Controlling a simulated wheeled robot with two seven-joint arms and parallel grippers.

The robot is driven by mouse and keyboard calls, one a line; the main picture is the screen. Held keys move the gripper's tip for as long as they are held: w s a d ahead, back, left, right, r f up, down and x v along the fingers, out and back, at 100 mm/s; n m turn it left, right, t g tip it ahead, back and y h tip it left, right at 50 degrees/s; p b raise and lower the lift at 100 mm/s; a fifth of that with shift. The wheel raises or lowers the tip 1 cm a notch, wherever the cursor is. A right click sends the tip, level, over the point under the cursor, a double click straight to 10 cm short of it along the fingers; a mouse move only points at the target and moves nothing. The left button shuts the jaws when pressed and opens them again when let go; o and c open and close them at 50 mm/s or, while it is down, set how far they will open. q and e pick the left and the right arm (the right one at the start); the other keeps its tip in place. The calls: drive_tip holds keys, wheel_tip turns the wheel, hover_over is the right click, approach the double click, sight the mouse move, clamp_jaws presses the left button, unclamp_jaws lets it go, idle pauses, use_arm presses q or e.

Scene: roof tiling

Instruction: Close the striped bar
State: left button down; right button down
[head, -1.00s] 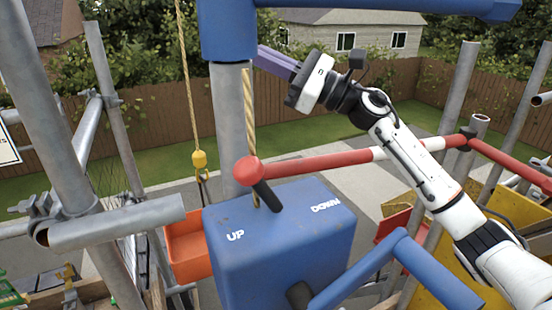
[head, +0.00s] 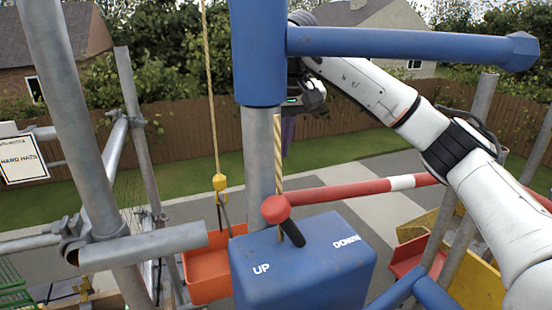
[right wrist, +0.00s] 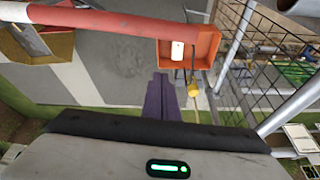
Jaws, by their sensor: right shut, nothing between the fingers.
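The striped bar (head: 345,192), red with a white band, runs level from behind the red lever knob toward the right, where my right arm hides part of it. In the right wrist view the bar (right wrist: 92,24) crosses the upper left, apart from the fingers. My right gripper (head: 288,140) has purple fingers pointing down, just right of the grey post and above the bar's left part. The fingers (right wrist: 160,88) are shut and empty in the right wrist view. The blue beam hides part of my right wrist. My left gripper is out of view.
A blue control box (head: 303,265) marked UP and DOWN carries a red-knobbed lever (head: 276,209). A blue-topped post (head: 258,50) and blue beam (head: 410,45) stand close to my right arm. An orange bin (head: 210,268) hangs on a rope. Scaffold poles (head: 65,120) stand at left.

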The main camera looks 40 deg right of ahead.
wheel_tip(320, 180, down, 9)
drive_tip(key=shift+s+a+p, duration=0.25)
drive_tip(key=shift+s+p, duration=0.1)
drive_tip(key=shift+s, duration=0.1)
idle(0.3)
